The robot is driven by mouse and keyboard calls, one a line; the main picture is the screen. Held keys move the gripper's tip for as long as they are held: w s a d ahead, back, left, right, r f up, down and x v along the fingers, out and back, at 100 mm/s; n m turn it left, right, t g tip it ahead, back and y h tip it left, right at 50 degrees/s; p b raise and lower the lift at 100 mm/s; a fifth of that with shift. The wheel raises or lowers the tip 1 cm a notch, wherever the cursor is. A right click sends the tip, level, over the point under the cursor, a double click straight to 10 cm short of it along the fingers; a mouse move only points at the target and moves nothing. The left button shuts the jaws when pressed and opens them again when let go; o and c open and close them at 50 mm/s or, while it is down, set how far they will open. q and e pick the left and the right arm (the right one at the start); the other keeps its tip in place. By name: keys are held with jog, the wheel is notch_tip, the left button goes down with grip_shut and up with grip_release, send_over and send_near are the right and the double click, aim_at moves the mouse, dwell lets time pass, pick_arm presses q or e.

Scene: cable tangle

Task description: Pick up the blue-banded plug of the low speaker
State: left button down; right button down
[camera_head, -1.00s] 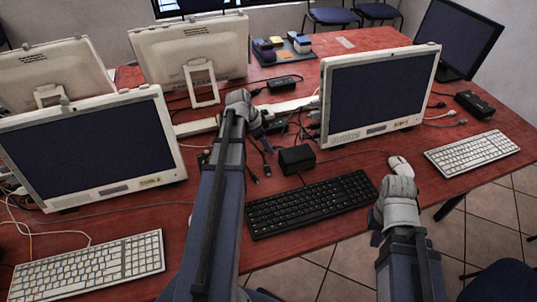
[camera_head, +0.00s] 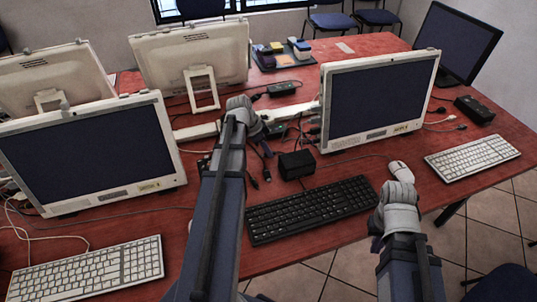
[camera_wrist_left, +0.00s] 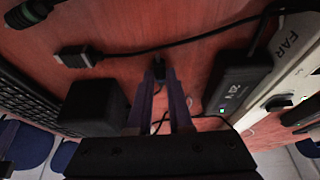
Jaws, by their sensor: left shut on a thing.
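My left gripper (camera_head: 266,149) reaches down among the cables in the middle of the desk. In the left wrist view its two fingers (camera_wrist_left: 161,78) are close together, shut on a small black plug (camera_wrist_left: 158,67) at their tips. No blue band can be made out on it. A black box (camera_head: 297,164), which may be the low speaker, stands right of the gripper; it also shows in the left wrist view (camera_wrist_left: 97,103). My right gripper (camera_head: 397,188) is low beside the mouse, and its fingers are hidden.
A black keyboard (camera_head: 310,208) lies in front of the box. A white power strip (camera_head: 292,111) and a black adapter (camera_head: 281,90) lie behind the cables. Monitors stand left (camera_head: 90,150) and right (camera_head: 375,98). A white mouse (camera_head: 400,171) is near my right gripper.

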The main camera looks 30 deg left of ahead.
pick_arm(q)
jog(key=shift+r, duration=0.1)
dwell(0.4)
notch_tip(320, 180, up, 10)
jog(key=p, duration=1)
jog(key=c, duration=1.5)
grip_release()
grip_shut()
jog(key=s+d+f+b, duration=0.1)
jog(key=s+d, duration=0.1)
jog(key=s, duration=1)
jog(key=shift+s+d+f, duration=0.15)
jog(key=shift+d+f, duration=0.05)
jog(key=shift+f, duration=0.05)
